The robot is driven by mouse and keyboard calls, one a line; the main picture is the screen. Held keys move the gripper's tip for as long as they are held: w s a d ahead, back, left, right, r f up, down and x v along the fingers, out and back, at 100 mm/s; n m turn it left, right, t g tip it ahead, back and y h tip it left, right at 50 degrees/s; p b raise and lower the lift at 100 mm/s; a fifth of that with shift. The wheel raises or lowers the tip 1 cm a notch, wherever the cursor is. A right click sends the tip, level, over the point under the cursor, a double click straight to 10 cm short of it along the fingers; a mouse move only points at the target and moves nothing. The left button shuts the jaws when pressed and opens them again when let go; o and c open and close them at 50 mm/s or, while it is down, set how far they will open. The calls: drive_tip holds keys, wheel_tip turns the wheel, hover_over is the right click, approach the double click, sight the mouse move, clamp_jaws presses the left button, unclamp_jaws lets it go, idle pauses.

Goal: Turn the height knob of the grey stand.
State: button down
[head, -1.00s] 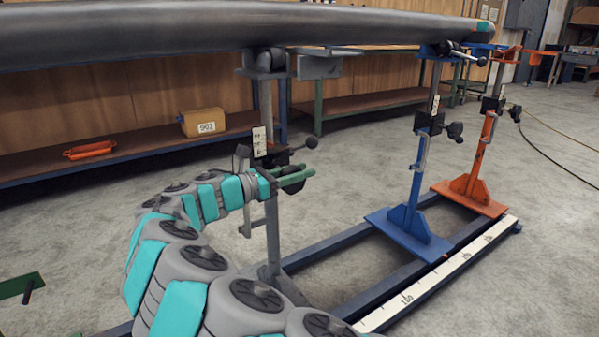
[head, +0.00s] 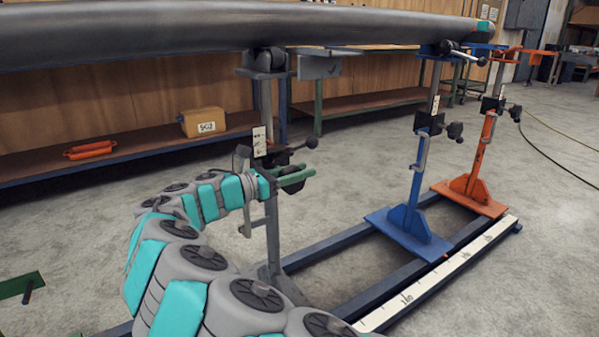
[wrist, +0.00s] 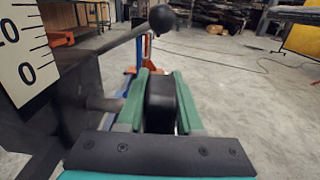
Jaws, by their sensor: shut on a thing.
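The grey stand (head: 272,235) rises under the long grey pipe (head: 190,36). It carries a white height scale (head: 259,141), which shows large in the wrist view (wrist: 25,50). My gripper (head: 303,178) has green fingers and is at the stand's clamp. In the wrist view my gripper (wrist: 162,100) is shut on the black height knob (wrist: 160,103), one finger on each side. A black ball-ended lever (wrist: 163,20) sticks out above the fingers, apart from them. In the head view the knob is mostly hidden by my fingers.
A blue stand (head: 408,215) and an orange stand (head: 474,185) stand to the right on the rail base. A shelf (head: 130,152) behind holds a yellow box (head: 203,122) and an orange item (head: 90,149). A white ruler strip (head: 445,270) lies along the base.

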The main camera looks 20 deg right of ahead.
drive_tip(key=c, duration=0.6)
unclamp_jaws()
drive_tip(key=shift+o, duration=0.2)
drive_tip(key=p+v, duration=0.1)
drive_tip(key=v, duration=0.7)
drive_tip(key=shift+d, duration=0.1)
